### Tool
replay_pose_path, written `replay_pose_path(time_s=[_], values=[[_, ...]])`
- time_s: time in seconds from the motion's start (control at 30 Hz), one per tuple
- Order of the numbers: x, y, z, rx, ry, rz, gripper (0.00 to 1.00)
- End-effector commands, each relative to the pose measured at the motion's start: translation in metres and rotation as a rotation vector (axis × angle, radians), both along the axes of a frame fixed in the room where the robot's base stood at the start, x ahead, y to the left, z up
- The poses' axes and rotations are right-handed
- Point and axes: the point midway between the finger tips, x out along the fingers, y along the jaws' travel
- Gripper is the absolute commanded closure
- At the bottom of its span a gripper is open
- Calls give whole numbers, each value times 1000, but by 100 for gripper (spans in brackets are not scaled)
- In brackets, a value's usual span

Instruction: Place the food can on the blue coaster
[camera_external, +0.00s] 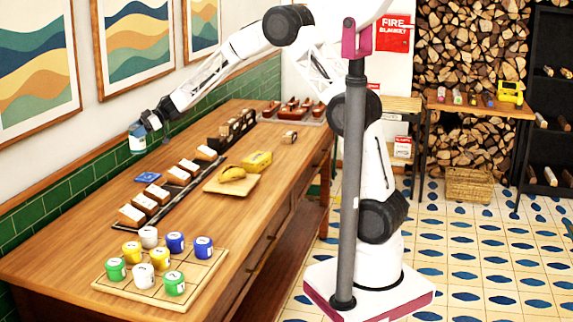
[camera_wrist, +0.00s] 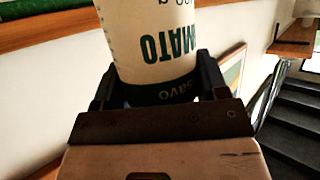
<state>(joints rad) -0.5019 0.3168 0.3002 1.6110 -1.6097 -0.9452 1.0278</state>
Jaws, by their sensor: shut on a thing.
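The food can (camera_external: 137,142) is white with a dark teal band and is held in the air over the left part of the wooden table. The blue coaster (camera_external: 147,177) lies flat on the table, below and slightly right of the can in the external view. The can is apart from the coaster. The wrist view does not show the coaster.
A dark rack with several wooden blocks (camera_external: 158,194) runs close right of the coaster. A board with several coloured numbered pots (camera_external: 190,290) is at the near end. The green-tiled wall (camera_external: 62,187) borders the left side.

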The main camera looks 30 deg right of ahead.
Motion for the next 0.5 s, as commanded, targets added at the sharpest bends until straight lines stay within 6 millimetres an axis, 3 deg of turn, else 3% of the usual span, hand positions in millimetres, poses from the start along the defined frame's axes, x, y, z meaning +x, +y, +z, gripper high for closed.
replay_pose_path(time_s=[0.17,0.5], values=[[0,0,-8,0,1,0,72],[0,0,-45,0,0,0,72]])
